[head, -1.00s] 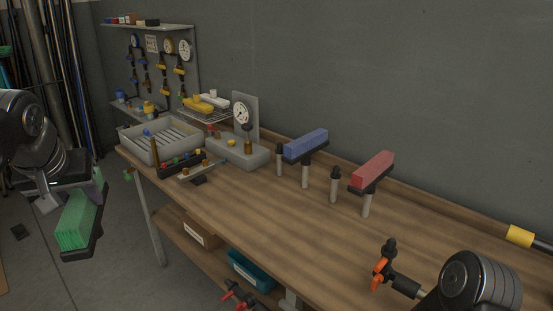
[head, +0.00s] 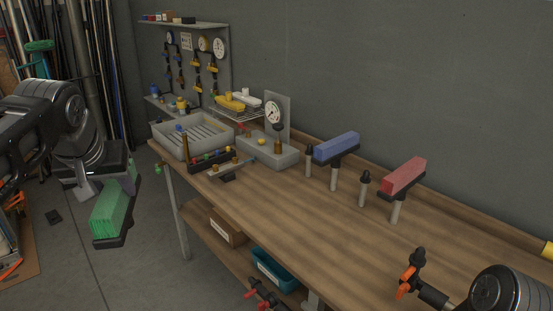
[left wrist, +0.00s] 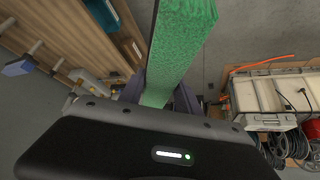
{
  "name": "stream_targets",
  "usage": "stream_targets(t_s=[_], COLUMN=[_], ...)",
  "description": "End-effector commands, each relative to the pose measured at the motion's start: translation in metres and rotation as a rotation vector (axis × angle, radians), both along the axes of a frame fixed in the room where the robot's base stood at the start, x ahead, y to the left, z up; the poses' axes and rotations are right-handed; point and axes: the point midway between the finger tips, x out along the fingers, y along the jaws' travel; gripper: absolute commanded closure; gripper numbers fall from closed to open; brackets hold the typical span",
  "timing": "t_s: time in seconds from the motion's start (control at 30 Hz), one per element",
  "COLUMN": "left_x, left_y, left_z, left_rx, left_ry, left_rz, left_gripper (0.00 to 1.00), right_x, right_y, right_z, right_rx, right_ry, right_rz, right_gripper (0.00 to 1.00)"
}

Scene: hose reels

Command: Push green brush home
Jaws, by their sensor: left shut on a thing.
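The green brush (head: 112,212), a block of green bristles on a dark back, hangs in the air left of the workbench. My left gripper (head: 128,182) is shut on it, the jaws partly hidden behind it. On the bench, a blue brush (head: 336,147) and a red brush (head: 404,176) rest raised on upright posts. My right arm shows at the lower right; its gripper is out of the picture.
The wooden bench (head: 300,220) has a grey tray (head: 190,136) and a gauge block (head: 268,150) at its far end. A black and orange valve (head: 412,272) is near the lower right. Poles lean at the far left. Open floor lies below the green brush.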

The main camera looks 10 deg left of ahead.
Motion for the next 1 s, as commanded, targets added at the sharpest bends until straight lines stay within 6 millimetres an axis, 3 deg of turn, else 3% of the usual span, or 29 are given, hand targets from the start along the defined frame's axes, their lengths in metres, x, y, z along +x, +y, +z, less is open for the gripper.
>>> stream_targets(t_s=[0.17, 0.27, 0.37, 0.5, 0.7, 0.83, 1.0], left_x=[0.016, 0.032, 0.048, 0.061, 0.058, 0.053, 0.052], left_y=[-0.009, -0.023, -0.045, -0.089, -0.148, -0.166, -0.170], left_z=[-0.029, -0.062, -0.103, -0.164, -0.226, -0.243, -0.247], left_rx=[-0.001, -0.002, -0.001, -0.001, -0.001, 0.000, 0.000], left_ry=[0.005, 0.009, 0.009, 0.009, 0.005, 0.001, -0.002], left_rz=[-0.012, -0.035, -0.077, -0.166, -0.291, -0.330, -0.339], left_gripper=[1.00, 1.00, 1.00, 1.00, 1.00, 1.00, 1.00], right_x=[0.000, 0.000, 0.000, 0.000, 0.000, 0.000, 0.000], right_y=[0.000, 0.000, 0.000, 0.000, 0.000, 0.000, 0.000], right_z=[0.000, 0.000, 0.000, 0.000, 0.000, 0.000, 0.000], right_rx=[0.000, 0.000, 0.000, 0.000, 0.000, 0.000, 0.000], right_ry=[0.000, 0.000, 0.000, 0.000, 0.000, 0.000, 0.000], right_rz=[0.000, 0.000, 0.000, 0.000, 0.000, 0.000, 0.000], right_gripper=[1.00, 1.00, 1.00, 1.00, 1.00, 1.00, 1.00])
